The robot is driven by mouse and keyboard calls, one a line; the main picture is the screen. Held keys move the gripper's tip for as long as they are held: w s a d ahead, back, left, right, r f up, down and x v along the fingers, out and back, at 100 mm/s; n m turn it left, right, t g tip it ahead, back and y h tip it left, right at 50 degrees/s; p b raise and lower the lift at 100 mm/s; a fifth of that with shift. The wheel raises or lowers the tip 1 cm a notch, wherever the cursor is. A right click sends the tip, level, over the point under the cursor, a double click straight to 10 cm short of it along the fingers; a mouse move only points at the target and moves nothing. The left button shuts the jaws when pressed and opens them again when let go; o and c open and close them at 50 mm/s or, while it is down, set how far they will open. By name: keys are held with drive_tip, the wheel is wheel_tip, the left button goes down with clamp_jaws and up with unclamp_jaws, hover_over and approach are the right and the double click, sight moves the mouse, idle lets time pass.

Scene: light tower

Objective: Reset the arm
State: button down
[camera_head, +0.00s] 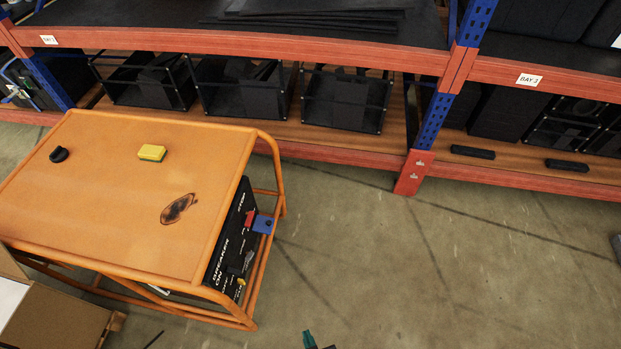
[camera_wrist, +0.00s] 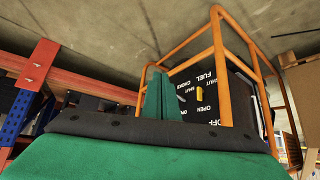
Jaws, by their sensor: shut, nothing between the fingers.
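My gripper (camera_head: 309,341) shows only as a small green tip at the bottom edge of the head view. In the wrist view its green fingers (camera_wrist: 161,98) are together with nothing between them. The orange-framed light tower unit (camera_head: 110,190) stands at the left of the head view, and my gripper is to the right of its near end, apart from it. Its black control panel (camera_head: 230,245) faces right, with breaker, fuel and choke lettering. In the wrist view the panel (camera_wrist: 205,88) is behind the fingers and partly hidden by them.
A yellow sponge-like block (camera_head: 152,153), a small black object (camera_head: 59,154) and a dark stain lie on the orange top. Red and blue shelving (camera_head: 300,150) with black crates runs along the back. A cardboard box (camera_head: 50,318) is at lower left. The concrete floor (camera_head: 430,270) at right is largely clear.

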drive_tip(key=s+r+m+t+h, duration=0.1)
drive_tip(key=s+r+t, duration=0.1)
drive_tip(key=r, duration=1.3)
drive_tip(key=s+r+m+t+h, duration=0.1)
drive_tip(key=r+t, duration=0.4)
drive_tip(key=r, duration=1.1)
drive_tip(key=shift+s+d+m+t+h, duration=0.35)
drive_tip(key=shift+s+m, duration=0.45)
drive_tip(key=shift+s, duration=0.2)
